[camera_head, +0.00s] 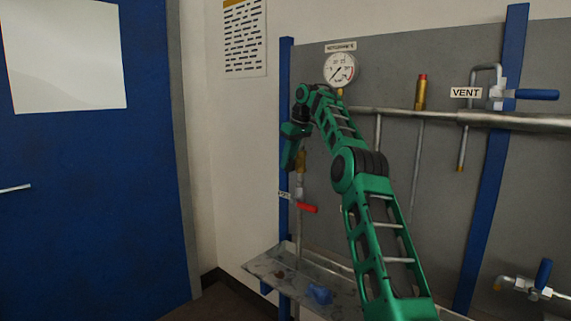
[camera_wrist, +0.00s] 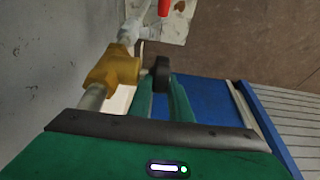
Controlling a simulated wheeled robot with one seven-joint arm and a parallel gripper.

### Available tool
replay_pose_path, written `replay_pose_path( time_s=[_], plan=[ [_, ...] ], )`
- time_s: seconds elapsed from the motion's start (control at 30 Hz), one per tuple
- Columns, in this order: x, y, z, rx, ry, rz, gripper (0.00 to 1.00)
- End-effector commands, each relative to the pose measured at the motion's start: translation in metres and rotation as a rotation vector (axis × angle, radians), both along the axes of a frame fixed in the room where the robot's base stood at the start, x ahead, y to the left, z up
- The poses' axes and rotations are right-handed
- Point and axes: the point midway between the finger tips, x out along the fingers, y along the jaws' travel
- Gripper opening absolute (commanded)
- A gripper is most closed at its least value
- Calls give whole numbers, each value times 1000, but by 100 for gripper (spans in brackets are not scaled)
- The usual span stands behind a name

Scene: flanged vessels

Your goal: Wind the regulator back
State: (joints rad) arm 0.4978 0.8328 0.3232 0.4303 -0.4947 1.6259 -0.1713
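The regulator is a brass body (camera_wrist: 115,70) on a pipe at the left in the wrist view, with a black round knob (camera_wrist: 161,72) on its right side. The brass also shows in the head view (camera_head: 301,161), partly behind my gripper. My gripper (camera_wrist: 161,84) has its two green fingers on either side of the knob, with no clear gap left between fingertips and knob. In the head view my gripper (camera_head: 290,158) points down beside the regulator, at the panel's left post. The knob is hidden there.
A pressure gauge (camera_head: 340,69) sits above my arm. A red-handled valve (camera_head: 307,208) is below the regulator, above a grey tray (camera_head: 270,268) holding a blue item (camera_head: 319,293). A VENT valve with blue handle (camera_head: 537,95) is at right. A blue door (camera_head: 90,190) is at left.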

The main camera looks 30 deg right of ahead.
Motion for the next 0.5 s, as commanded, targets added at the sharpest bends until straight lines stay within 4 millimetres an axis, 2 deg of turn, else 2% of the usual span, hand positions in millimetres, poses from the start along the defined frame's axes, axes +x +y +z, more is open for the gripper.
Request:
replay_pose_path(
  time_s=[0.03, 0.5],
  plan=[
    [0, -5, 3, -2, -9, -9, 26],
    [-2, -3, 0, 5, -13, -5, 26]
  ],
)
